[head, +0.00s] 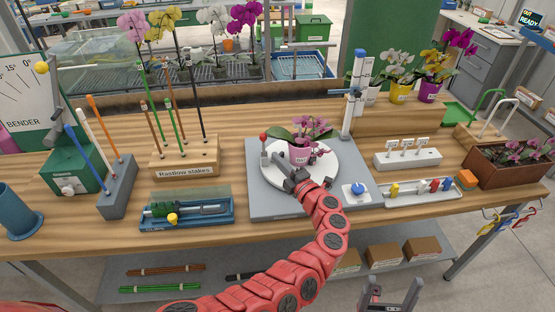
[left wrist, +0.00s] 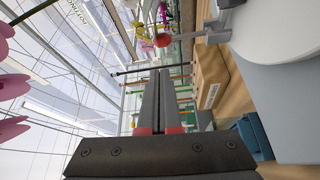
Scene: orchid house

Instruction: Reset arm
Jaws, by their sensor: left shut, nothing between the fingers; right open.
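My left gripper (head: 277,159) is shut and empty over the left front of a round white turntable (head: 329,182) on a grey base (head: 262,205). Its closed dark fingers also show in the left wrist view (left wrist: 158,88). A pink pot (head: 299,155) with a pink orchid (head: 311,130) stands on the turntable, just beyond the gripper. A red-knobbed lever (head: 263,136) rises at the base's left side; its red knob shows near the fingertips in the left wrist view (left wrist: 163,40). My right gripper (head: 390,290) is open and empty at the bottom right, in front of the bench.
A white labelled rack (head: 407,160), a tray of coloured pieces (head: 425,193) and a brown planter (head: 505,176) stand right. Cardboard boxes (head: 385,256) sit on the lower shelf.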

